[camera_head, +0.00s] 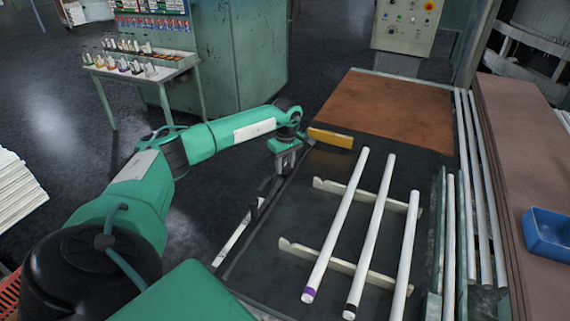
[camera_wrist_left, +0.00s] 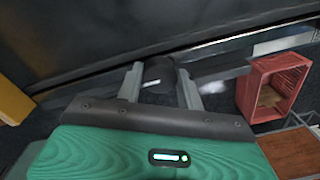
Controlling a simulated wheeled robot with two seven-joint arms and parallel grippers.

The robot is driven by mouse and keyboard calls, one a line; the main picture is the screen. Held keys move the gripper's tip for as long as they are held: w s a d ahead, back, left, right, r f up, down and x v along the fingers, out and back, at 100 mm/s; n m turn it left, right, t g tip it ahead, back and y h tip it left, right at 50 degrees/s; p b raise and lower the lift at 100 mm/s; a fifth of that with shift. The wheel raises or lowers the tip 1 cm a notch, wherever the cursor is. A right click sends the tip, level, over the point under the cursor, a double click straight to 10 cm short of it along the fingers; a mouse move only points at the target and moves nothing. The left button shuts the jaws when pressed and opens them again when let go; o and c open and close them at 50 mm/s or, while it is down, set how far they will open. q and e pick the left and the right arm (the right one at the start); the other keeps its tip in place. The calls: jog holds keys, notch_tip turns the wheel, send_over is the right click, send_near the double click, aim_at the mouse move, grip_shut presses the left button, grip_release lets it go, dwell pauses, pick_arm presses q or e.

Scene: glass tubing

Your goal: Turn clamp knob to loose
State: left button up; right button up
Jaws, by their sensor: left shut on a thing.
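The clamp knob (camera_wrist_left: 157,71) is a dark round knob with a white mark, seen in the left wrist view between the fingers. My left gripper (camera_wrist_left: 160,88) is shut on it, one finger on each side. In the head view my left gripper (camera_head: 285,165) is at the left edge of the dark bench (camera_head: 293,215), just below the yellow block (camera_head: 330,138). The knob is hidden there behind the gripper and wrist. My right gripper is not in view.
Three white tubes (camera_head: 338,220) lie across two pale notched rails (camera_head: 335,262) on the bench. A brown board (camera_head: 390,108) lies at the far end. A blue bin (camera_head: 548,233) is at the right. A red crate (camera_wrist_left: 272,86) shows in the left wrist view.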

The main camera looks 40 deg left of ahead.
pick_arm(q)
jog(key=n+b, duration=0.1)
jog(key=n, duration=0.2)
jog(key=shift+f+b, duration=0.1)
jog(key=shift+b, duration=0.2)
jog(key=n+b, duration=0.1)
jog(key=n, duration=0.3)
jog(key=shift+a+n, duration=0.1)
jog(key=shift+n, duration=0.2)
jog(key=n, duration=0.4)
jog(key=shift+w+n+b, duration=0.1)
jog(key=shift+n+b, duration=0.2)
jog(key=shift+b, duration=0.05)
jog(key=n, duration=0.5)
jog(key=shift+a, duration=0.1)
jog(key=o, duration=1)
